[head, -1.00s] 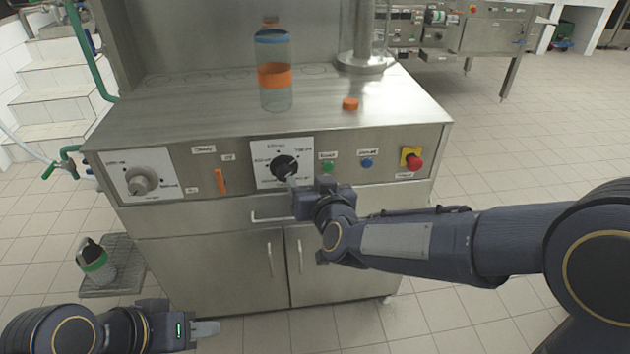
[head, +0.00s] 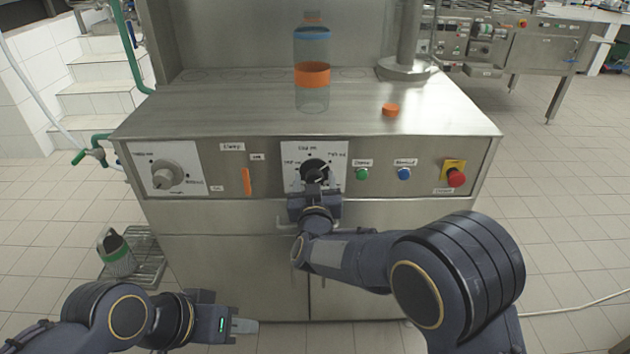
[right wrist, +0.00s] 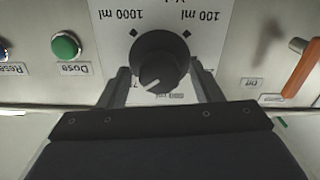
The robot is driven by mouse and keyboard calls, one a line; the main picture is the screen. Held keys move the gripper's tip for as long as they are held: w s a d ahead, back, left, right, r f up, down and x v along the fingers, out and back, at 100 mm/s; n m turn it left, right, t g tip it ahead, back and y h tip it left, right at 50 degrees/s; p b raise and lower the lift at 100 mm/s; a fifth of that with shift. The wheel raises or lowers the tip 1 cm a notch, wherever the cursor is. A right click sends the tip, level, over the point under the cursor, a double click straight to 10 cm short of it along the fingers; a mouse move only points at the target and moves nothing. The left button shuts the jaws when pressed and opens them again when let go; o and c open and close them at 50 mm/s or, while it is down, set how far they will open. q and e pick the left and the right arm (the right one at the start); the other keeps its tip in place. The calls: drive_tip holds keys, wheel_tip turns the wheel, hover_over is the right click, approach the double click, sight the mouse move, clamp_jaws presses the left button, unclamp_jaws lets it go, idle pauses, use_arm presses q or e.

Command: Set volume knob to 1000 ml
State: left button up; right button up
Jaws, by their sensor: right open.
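The black volume knob (head: 314,171) sits on a white dial plate (head: 291,150) on the machine's front. In the right wrist view, which is upside down, the knob (right wrist: 160,62) has a white pointer mark toward the lower left, away from the "1000 ml" label at upper left. In upright terms the pointer is toward the upper right, near the 750 ml side. My right gripper (right wrist: 162,85) is open, with one finger on each side of the knob; I see no clear grip. My left gripper (head: 245,326) is low at left, away from the machine; its finger gap is unclear.
Right of the dial are a green button (head: 362,174), a blue button (head: 404,174) and a red emergency stop (head: 456,179). Left are an orange switch (head: 247,181) and a grey knob (head: 167,174). A bottle (head: 312,98) and an orange cap (head: 391,109) stand on top.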

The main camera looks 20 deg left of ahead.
drive_tip(key=shift+w, duration=0.2)
drive_tip(key=c, duration=1)
drive_tip(key=shift+f+m+b, duration=0.2)
drive_tip(key=shift+m+b, duration=0.7)
drive_tip(key=shift+b, duration=0.4)
drive_tip(key=shift+d+m+b, duration=0.1)
drive_tip(key=shift+m+b, duration=5.85)
drive_tip(key=shift+m, duration=1.35)
